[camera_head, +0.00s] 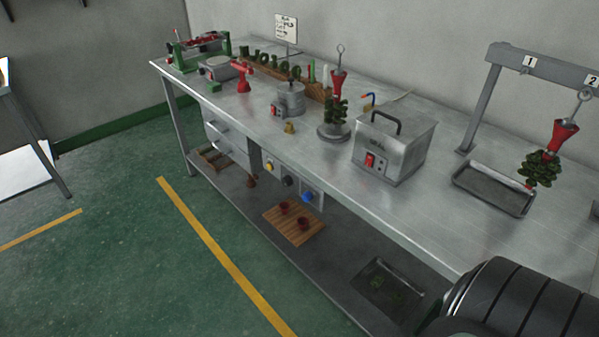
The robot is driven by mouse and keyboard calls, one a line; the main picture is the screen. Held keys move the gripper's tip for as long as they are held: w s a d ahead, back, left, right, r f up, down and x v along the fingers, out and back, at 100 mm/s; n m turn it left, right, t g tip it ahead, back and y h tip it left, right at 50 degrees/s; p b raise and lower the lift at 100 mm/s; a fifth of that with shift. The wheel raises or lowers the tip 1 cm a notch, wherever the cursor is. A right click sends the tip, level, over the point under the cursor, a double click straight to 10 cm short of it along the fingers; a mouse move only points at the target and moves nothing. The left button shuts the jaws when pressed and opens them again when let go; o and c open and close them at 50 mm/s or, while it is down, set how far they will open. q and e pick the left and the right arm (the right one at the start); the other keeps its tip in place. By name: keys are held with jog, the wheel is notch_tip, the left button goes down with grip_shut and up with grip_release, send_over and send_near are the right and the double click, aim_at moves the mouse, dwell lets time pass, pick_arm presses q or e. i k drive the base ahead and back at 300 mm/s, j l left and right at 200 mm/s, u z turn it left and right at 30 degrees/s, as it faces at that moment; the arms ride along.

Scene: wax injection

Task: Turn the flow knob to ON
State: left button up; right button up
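Three knobs sit on grey panels under the front edge of the workbench: a yellow knob (269,166), a black knob (287,181) and a blue knob (307,197). Their labels are too small to read, so I cannot tell which one is the flow knob or how it is set. Neither of my grippers is in view. A dark ribbed rounded shape at the lower right appears to be part of my own body.
The metal workbench (440,215) carries a metal box (397,140) with a handle and red switch, a small pot (290,98), and a tray (493,188). A lower shelf holds a wooden board (293,225) and dark tray (388,290). The green floor (130,240) in front is clear.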

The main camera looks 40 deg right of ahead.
aim_at(307, 197)
jog(key=z, duration=1.2)
